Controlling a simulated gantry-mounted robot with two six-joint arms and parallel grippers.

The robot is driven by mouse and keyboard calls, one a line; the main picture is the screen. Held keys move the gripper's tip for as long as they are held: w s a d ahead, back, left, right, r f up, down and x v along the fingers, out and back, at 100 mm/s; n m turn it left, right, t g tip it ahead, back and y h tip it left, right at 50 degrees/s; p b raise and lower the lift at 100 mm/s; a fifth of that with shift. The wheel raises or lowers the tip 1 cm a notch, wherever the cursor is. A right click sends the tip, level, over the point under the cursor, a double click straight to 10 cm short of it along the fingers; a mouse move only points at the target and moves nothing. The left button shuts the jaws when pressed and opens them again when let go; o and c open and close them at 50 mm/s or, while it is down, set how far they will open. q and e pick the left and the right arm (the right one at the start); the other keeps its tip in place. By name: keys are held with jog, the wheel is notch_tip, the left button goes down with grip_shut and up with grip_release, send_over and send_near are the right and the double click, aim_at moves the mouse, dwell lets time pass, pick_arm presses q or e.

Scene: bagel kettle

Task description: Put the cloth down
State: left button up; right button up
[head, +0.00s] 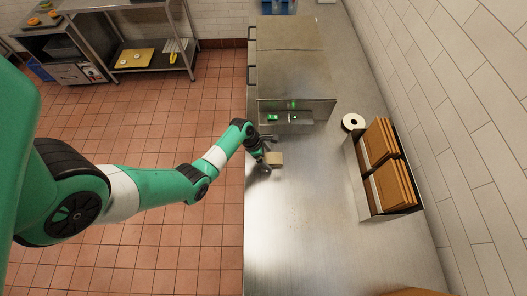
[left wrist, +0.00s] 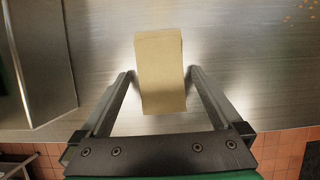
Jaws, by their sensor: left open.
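The cloth, a folded tan block (head: 275,158), lies on the steel counter (head: 320,240) near its left edge, just in front of the steel machine. My left gripper (head: 268,162) is down at the counter beside it. In the left wrist view the cloth (left wrist: 160,70) sits between the two fingers of my left gripper (left wrist: 162,76). The fingers are open, with a narrow gap visible on each side of the cloth toward the palm. Whether the fingertips touch it is hard to tell. My right gripper is not in view.
A steel machine (head: 290,75) with green lights stands behind the cloth. A steel bin of brown boards (head: 390,175) and a white roll (head: 353,122) stand to the right by the tiled wall. The counter's front middle is clear.

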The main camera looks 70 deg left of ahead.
pick_arm(q)
jog(key=p+v, duration=0.3)
jog(key=v, duration=0.8)
jog(key=shift+s+r, duration=0.2)
jog(key=shift+r, duration=0.05)
